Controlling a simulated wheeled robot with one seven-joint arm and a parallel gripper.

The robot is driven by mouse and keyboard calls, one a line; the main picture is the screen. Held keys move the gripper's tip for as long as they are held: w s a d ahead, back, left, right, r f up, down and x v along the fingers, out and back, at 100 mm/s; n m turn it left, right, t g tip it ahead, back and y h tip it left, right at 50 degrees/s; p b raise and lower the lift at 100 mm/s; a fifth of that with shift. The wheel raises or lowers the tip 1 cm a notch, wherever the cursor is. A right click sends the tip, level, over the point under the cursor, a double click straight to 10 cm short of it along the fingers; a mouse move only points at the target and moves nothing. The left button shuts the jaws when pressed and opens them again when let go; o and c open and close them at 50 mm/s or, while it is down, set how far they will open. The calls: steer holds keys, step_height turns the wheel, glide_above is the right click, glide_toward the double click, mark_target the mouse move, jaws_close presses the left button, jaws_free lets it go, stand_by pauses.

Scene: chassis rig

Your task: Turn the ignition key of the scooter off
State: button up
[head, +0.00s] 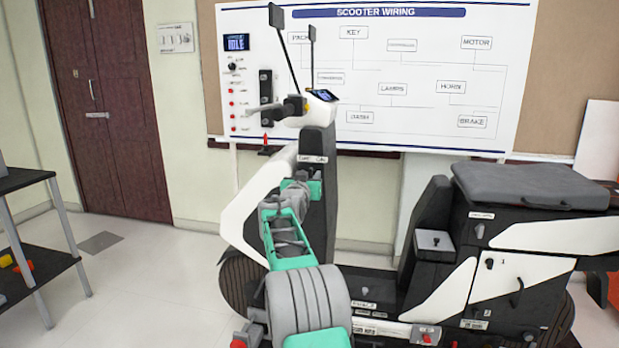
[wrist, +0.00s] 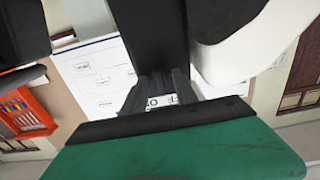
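The scooter (head: 385,290) stands side-on in the head view, with its dark steering column (head: 318,143) at the front. A small white label plate (head: 313,159) sits on the column. My gripper (head: 302,174) is right at the column, just below this plate, and my arm hides part of the area. In the wrist view, the fingers of my gripper (wrist: 160,85) are close together against the dark column, and a white label with dark marks (wrist: 163,102) shows beside them. I cannot make out the ignition key or whether the fingers hold anything.
A whiteboard titled scooter wiring (head: 400,75) hangs behind the scooter. Handlebar and mirrors (head: 277,16) rise above the column. The white front shield (head: 256,208) is close to my arm. A black shelf (head: 30,240) stands at left, with free floor between.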

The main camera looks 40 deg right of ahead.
steer(key=v, duration=0.7)
steer(key=shift+s+a+b, duration=0.2)
steer(key=shift+a+b, duration=0.15)
